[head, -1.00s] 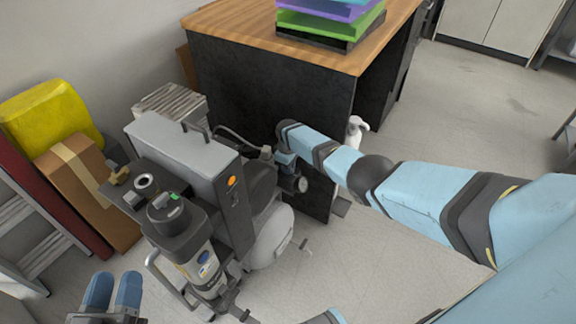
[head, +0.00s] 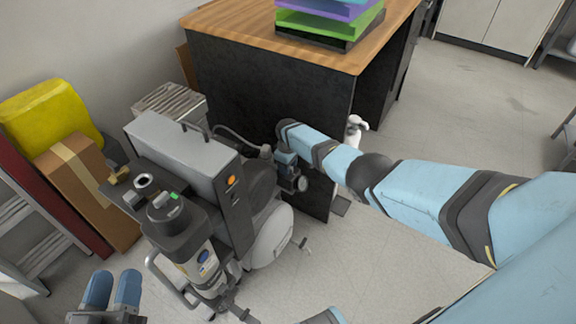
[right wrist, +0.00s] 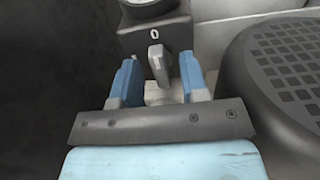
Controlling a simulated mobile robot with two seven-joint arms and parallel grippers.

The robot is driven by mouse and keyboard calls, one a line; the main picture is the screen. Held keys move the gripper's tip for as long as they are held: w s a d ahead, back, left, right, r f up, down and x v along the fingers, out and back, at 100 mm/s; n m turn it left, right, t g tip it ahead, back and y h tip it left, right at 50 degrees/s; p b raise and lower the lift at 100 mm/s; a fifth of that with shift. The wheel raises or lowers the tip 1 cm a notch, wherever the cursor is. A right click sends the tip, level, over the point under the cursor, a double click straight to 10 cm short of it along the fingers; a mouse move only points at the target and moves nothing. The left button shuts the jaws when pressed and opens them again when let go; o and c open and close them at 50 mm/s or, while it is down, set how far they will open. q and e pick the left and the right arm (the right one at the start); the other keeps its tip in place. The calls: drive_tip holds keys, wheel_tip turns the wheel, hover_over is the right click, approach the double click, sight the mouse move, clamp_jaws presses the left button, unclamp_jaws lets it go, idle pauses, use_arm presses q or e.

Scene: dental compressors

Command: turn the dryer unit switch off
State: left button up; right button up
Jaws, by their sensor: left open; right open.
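The switch (right wrist: 157,62) is a grey lever-like knob on a dark box, under a white "0" mark, in the right wrist view. My right gripper (right wrist: 158,82) is open, with one blue finger on each side of the knob. Gaps show between the fingers and the knob, which stands roughly upright in that view. In the head view, my right arm reaches in from the right to the far side of the compressor unit (head: 178,146), and the switch cannot be made out there. My left gripper (head: 112,290) is open and empty at the lower left.
A black desk (head: 270,85) with a wooden top stands behind the compressor. A cardboard box (head: 85,185) and a yellow bag (head: 48,118) are at the left. In the right wrist view a dark round grille (right wrist: 285,75) lies close at the right.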

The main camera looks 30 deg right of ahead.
use_arm(q)
drive_tip(key=shift+r, duration=0.1)
use_arm(e)
drive_tip(key=shift+r, duration=0.15)
drive_tip(key=shift+r+p, duration=0.3)
drive_tip(key=shift+p, duration=0.05)
wheel_tip(320, 180, up, 8)
drive_tip(key=p, duration=0.5)
use_arm(q)
drive_tip(key=s+a+f+g+y+p, duration=0.1)
drive_tip(key=a+f+g+y, duration=0.3)
drive_tip(key=f, duration=0.6)
drive_tip(key=shift+s+a+f+g+p, duration=0.3)
drive_tip(key=shift+s+a+g+p, duration=0.15)
drive_tip(key=shift+s+g, duration=0.3)
use_arm(e)
drive_tip(key=shift+r, duration=2.5)
